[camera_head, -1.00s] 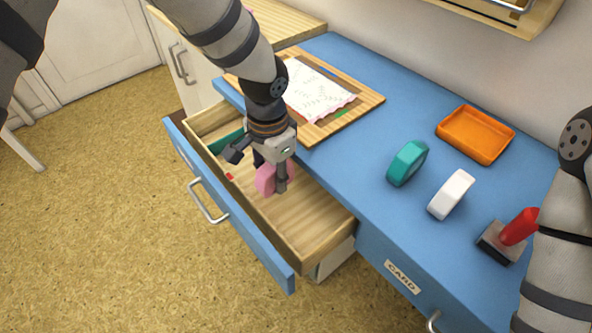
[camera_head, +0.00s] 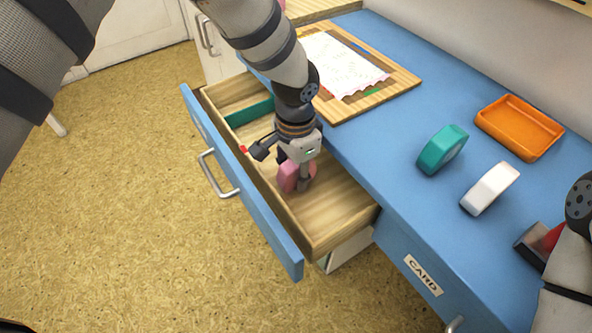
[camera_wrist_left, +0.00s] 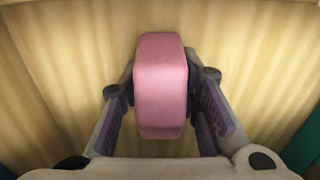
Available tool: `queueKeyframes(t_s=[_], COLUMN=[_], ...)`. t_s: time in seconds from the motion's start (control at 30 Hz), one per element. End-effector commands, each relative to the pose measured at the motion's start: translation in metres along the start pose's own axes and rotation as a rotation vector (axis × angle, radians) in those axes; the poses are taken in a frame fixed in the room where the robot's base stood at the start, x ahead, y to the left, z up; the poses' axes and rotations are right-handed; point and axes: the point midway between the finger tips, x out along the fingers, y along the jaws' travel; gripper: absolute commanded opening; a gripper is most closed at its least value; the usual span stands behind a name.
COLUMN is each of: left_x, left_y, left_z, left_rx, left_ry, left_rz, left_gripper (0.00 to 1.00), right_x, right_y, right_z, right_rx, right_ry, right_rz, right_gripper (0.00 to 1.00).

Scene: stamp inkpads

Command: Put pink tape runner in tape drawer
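The pink tape runner (camera_head: 289,177) is inside the open wooden drawer (camera_head: 335,214), low over its floor; I cannot tell whether it touches the floor. My left gripper (camera_head: 293,172) reaches down into the drawer, with one finger on each side of the runner. The left wrist view shows the runner (camera_wrist_left: 161,85) between the fingers of my left gripper (camera_wrist_left: 162,88), which appear closed against its sides. The drawer's blue front (camera_head: 245,190) has a metal handle. Any label on it is not visible.
A teal item (camera_head: 249,111) lies in the drawer's far end. On the blue desk (camera_head: 400,135) stand a teal tape roll (camera_head: 442,149), a white roll (camera_head: 489,188), an orange tray (camera_head: 519,125) and a partly hidden red stamp. A wooden board (camera_head: 400,82) holds paper.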

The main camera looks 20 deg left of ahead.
Motion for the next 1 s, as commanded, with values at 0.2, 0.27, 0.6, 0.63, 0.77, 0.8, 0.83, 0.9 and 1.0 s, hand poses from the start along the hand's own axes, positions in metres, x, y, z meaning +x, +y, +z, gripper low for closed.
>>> queueKeyframes(t_s=[0.2, 0.27, 0.6, 0.63, 0.77, 0.8, 0.83, 0.9, 1.0], left_x=[-0.001, -0.001, -0.065, -0.073, -0.104, -0.111, -0.115, -0.122, -0.126], left_y=[0.0, 0.0, -0.001, -0.001, 0.0, 0.0, 0.0, 0.0, 0.0], left_z=[0.0, 0.0, -0.002, -0.001, -0.001, -0.001, -0.001, 0.0, 0.0], left_rx=[0.0, 0.0, -0.001, -0.001, -0.001, -0.002, -0.002, -0.001, -0.001], left_ry=[0.001, 0.001, 0.009, 0.009, 0.008, 0.005, 0.005, 0.003, 0.0], left_rz=[0.0, 0.0, -0.006, -0.005, -0.003, -0.002, -0.002, -0.001, 0.001], left_gripper=[0.46, 0.46, 0.46, 0.46, 0.46, 0.46, 0.46, 0.46, 0.46], right_x=[0.0, 0.0, -0.014, -0.015, -0.02, -0.021, -0.022, -0.023, -0.023], right_y=[0.0, 0.0, 0.0, 0.0, -0.001, -0.001, -0.001, -0.001, -0.001], right_z=[0.0, 0.0, -0.006, -0.006, -0.008, -0.009, -0.009, -0.009, -0.01], right_rx=[0.0, 0.0, 0.0, 0.0, 0.001, 0.001, 0.001, 0.001, 0.001], right_ry=[0.0, 0.0, 0.033, 0.037, 0.05, 0.052, 0.054, 0.056, 0.056], right_rz=[0.0, 0.0, -0.002, -0.002, -0.002, -0.003, -0.003, -0.003, -0.003], right_gripper=[0.4, 0.4, 0.4, 0.4, 0.4, 0.4, 0.4, 0.4, 0.4])
